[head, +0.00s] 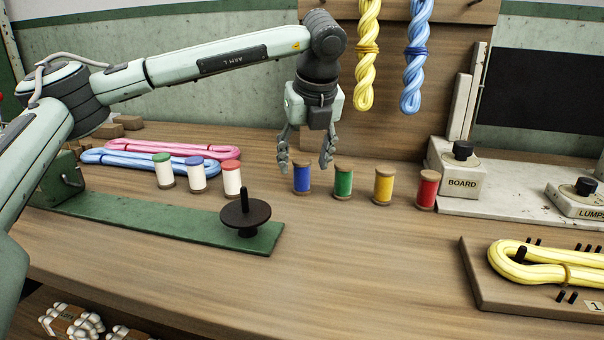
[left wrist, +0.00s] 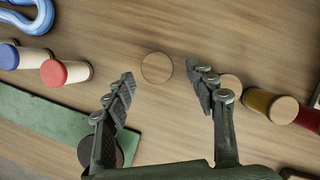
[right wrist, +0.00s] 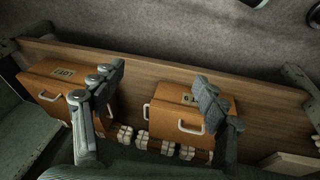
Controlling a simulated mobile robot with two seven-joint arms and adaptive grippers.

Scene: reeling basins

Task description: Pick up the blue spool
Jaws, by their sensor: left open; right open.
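The blue spool (head: 302,180) stands upright on the table, first from the left in a row of wooden spools. My left gripper (head: 305,165) is open and points down just above it, with the fingers to either side of its top. In the left wrist view the round wooden top of the blue spool (left wrist: 157,68) shows between the open fingertips (left wrist: 165,85), apart from both. My right gripper (right wrist: 160,82) is open and empty in the right wrist view, over orange-brown cases; it is not in the head view.
The green spool (head: 343,184) stands close on the right, then a yellow (head: 383,186) and a red one (head: 427,190). Capped white spools (head: 197,176) and a dark spindle (head: 245,212) stand to the left. The front middle of the table is clear.

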